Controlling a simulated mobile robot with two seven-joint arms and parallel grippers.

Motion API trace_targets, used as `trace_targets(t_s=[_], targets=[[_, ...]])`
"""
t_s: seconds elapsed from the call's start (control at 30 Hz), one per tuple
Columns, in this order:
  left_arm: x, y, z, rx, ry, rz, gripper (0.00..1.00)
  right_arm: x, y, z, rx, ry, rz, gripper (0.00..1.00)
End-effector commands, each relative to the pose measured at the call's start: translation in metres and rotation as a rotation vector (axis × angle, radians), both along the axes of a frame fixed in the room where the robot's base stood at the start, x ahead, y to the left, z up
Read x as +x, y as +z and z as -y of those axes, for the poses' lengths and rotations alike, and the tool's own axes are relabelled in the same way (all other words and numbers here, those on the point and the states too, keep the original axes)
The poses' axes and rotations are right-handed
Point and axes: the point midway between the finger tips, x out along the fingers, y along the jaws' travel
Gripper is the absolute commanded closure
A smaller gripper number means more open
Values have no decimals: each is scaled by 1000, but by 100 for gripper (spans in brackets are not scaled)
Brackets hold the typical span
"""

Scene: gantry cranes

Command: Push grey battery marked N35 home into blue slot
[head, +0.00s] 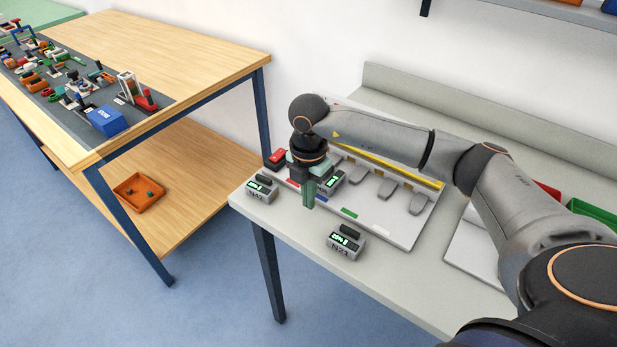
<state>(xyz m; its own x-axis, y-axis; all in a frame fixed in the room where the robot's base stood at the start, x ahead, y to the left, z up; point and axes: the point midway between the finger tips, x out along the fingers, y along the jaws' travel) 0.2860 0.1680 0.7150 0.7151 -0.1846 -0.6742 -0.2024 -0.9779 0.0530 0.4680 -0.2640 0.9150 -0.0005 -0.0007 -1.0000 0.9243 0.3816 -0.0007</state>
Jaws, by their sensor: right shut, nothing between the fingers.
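A grey battery (334,179) with a lit green display sits on the light panel, right behind my right gripper. Its marking is mostly covered by the gripper, so I cannot read N35 on it. My right gripper (309,203) points down at the panel's front left, its greenish fingers shut and empty. The fingers appear close to this battery; I cannot tell if they touch it. The slotted panel (400,234) lies on the grey table, with a red, a green and a white mark along its front. No blue mark shows; that part is hidden by the gripper. My left gripper is out of view.
A grey battery (262,189) stands at the table's left corner, and another (345,243), apparently marked N21, stands in front of the panel. A red-and-black block (276,160) is behind the gripper. A yellow bar (390,166) runs along the panel's back. Green bin (594,211) at right.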

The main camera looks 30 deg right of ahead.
Motion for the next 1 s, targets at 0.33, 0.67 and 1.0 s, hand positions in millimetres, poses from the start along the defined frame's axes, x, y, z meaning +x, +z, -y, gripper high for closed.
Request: trace_targets(t_s=[0.33,0.67,1.0], targets=[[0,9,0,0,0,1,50,14,-6,34,0,0,1,100],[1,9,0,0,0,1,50,15,-6,37,2,1,1,100],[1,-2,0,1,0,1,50,31,-7,75,0,-4,2,100]])
